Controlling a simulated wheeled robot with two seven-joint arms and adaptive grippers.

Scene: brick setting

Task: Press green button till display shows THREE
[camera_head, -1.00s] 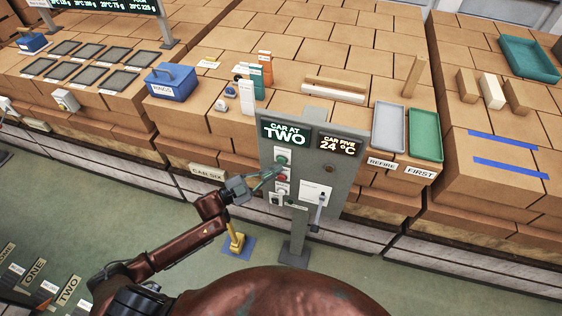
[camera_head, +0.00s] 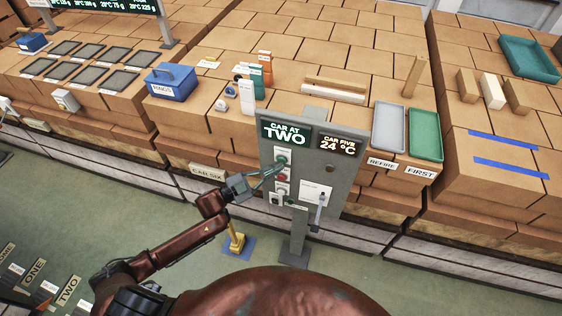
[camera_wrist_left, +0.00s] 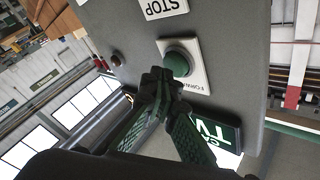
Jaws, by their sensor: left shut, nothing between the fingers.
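The grey control panel (camera_head: 310,160) stands upright on a post. Its left display (camera_head: 285,132) reads CAR AT TWO. The green button (camera_head: 282,160) is on the panel below that display, and it also shows in the left wrist view (camera_wrist_left: 178,62) on a white plate. My left gripper (camera_head: 277,169) is shut and empty, its fingertips at the lower edge of the green button. In the left wrist view the closed fingertips (camera_wrist_left: 160,80) overlap the button's edge; I cannot tell whether they touch it. My right gripper is in neither view.
A red button (camera_head: 281,177) sits just below the green one. A lever (camera_head: 319,212) sticks out at the panel's lower right. A second display (camera_head: 339,145) reads CAR FIVE 24 °C. A yellow object (camera_head: 236,242) stands on the floor left of the post.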

